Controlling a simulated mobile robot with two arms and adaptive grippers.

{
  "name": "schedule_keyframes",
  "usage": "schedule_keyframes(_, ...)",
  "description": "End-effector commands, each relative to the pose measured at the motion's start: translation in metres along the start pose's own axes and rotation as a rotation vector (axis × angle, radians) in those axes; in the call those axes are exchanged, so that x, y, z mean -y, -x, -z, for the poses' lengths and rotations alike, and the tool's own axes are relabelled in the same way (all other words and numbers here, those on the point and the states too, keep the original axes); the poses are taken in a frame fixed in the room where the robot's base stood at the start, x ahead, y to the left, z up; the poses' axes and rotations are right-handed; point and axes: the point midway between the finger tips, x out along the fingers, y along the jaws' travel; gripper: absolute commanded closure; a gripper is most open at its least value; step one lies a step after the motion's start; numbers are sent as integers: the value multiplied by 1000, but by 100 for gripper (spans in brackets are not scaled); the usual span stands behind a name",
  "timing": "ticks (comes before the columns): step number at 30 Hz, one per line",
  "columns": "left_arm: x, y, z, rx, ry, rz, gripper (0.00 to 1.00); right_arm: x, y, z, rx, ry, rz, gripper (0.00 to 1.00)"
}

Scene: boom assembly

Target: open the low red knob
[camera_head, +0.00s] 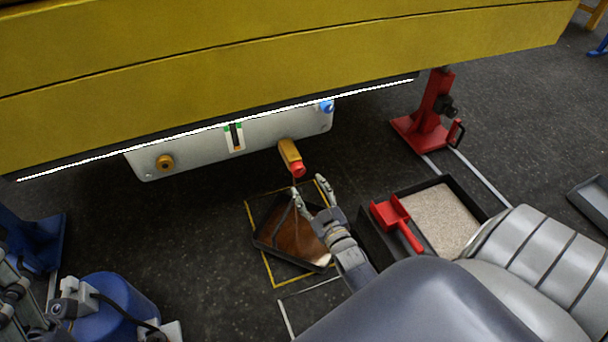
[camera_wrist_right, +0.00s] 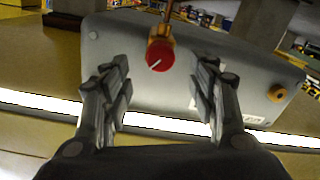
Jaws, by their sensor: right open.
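The low red knob (camera_head: 298,169) sits at the lower end of a yellow fitting (camera_head: 289,152) under the grey panel. In the right wrist view the knob (camera_wrist_right: 159,57) faces me, with a slanted white line on it. A thin brown stream (camera_wrist_right: 168,12) shows at the fitting there. My right gripper (camera_head: 310,187) is open just below and right of the knob. In the wrist view its fingers (camera_wrist_right: 162,72) stand to either side of the knob, apart from it. Grey linkage at the left edge looks like my left gripper (camera_head: 15,290); its jaws are unclear.
A dark tray (camera_head: 262,240) with brown liquid lies below, in a yellow floor outline.

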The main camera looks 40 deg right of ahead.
Motion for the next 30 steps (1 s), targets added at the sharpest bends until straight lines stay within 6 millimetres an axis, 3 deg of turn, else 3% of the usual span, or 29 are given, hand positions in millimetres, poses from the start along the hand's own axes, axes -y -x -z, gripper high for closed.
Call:
schedule_keyframes(3, 0, 0, 0, 0, 0, 0, 51, 0, 23, 0, 1, 1, 0, 46)
schedule_keyframes(9, 0, 0, 0, -1, 0, 0, 51, 0, 46, 0, 1, 0, -1, 46)
schedule_keyframes(30, 0, 0, 0, 0, 0, 0, 51, 0, 50, 3, -7, -1, 0, 46)
